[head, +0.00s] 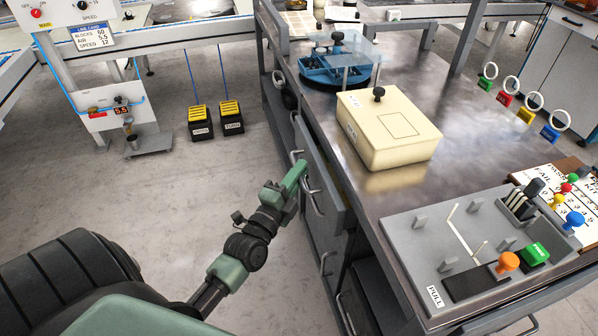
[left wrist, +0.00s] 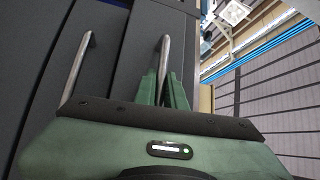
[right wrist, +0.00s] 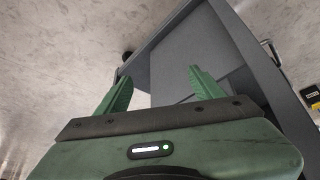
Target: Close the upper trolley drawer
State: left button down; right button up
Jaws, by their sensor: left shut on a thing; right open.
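The grey trolley (head: 385,190) stands right of centre in the head view. Its upper drawer (head: 328,180) stands out a little from the trolley side, with a narrow dark gap behind its front. My left gripper (head: 298,176) is at the drawer front. In the left wrist view its fingers (left wrist: 164,88) are shut around an upright metal bar handle (left wrist: 164,55). A second bar handle (left wrist: 82,62) is left of it, not held.
On the trolley top are a cream box (head: 388,130) with a black knob, a blue tray (head: 335,68) and a grey panel (head: 470,240) with coloured knobs. Two black-and-yellow pedals (head: 200,122) are on the floor. The floor left of the trolley (head: 235,185) is clear.

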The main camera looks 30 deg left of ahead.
aim_at(314, 173)
pick_arm(q)
jog(key=shift+w+d, duration=0.1)
pick_arm(e)
jog(key=shift+r, duration=0.1)
pick_arm(q)
jog(key=w+d+p, duration=0.1)
jog(key=w+d, duration=0.1)
jog(key=shift+w+d+p, duration=0.15)
jog(key=shift+w+p, duration=0.2)
jog(key=shift+d, duration=0.1)
pick_arm(e)
jog(key=s+g, duration=0.1)
jog(key=s, duration=0.1)
jog(key=s+d+g, duration=0.1)
jog(key=s, duration=0.1)
pick_arm(q)
jog(key=c, duration=1.8)
grip_release()
jog(key=shift+o, duration=0.2)
jog(key=shift+d, duration=0.1)
